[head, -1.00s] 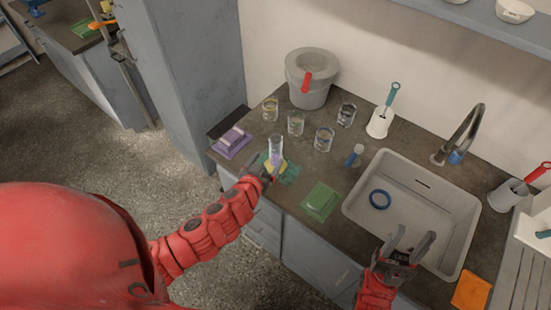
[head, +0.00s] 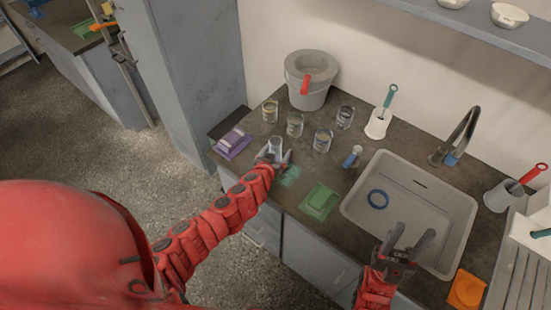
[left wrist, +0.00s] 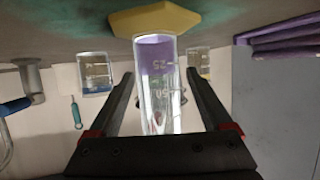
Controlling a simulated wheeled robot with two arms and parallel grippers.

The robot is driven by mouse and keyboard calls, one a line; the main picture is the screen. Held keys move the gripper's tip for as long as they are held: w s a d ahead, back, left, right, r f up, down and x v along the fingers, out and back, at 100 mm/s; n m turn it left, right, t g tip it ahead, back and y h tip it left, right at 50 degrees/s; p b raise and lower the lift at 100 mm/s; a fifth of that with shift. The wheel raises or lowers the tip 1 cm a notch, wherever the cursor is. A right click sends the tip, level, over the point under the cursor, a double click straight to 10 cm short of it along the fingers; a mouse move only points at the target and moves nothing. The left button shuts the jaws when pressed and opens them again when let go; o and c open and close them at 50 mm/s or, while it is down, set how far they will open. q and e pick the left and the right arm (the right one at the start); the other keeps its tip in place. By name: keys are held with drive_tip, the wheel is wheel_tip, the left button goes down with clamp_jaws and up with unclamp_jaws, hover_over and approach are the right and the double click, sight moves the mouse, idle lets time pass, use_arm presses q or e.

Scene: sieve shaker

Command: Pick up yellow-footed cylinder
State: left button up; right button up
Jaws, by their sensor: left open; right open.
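The yellow-footed cylinder is a clear graduated cylinder (left wrist: 158,85) with a yellow foot (left wrist: 154,19), seen upside down in the left wrist view, with its foot on the counter. In the head view its upper part (head: 275,145) shows at my left gripper (head: 273,157), and its foot is hidden. My left gripper is open, with one finger on each side of the cylinder; I cannot tell whether either finger touches it. My right gripper (head: 411,240) is open and empty over the front of the sink.
Several glass beakers (head: 323,141) stand behind the cylinder, with a grey bucket (head: 327,68) at the wall. A blue-footed cylinder (head: 353,157) stands near the sink (head: 455,215).

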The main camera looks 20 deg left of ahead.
use_arm(q)
drive_tip(key=shift+w+d+f, duration=0.1)
drive_tip(key=shift+w+f, duration=0.1)
drive_tip(key=shift+w, duration=0.15)
clamp_jaws()
idle(0.3)
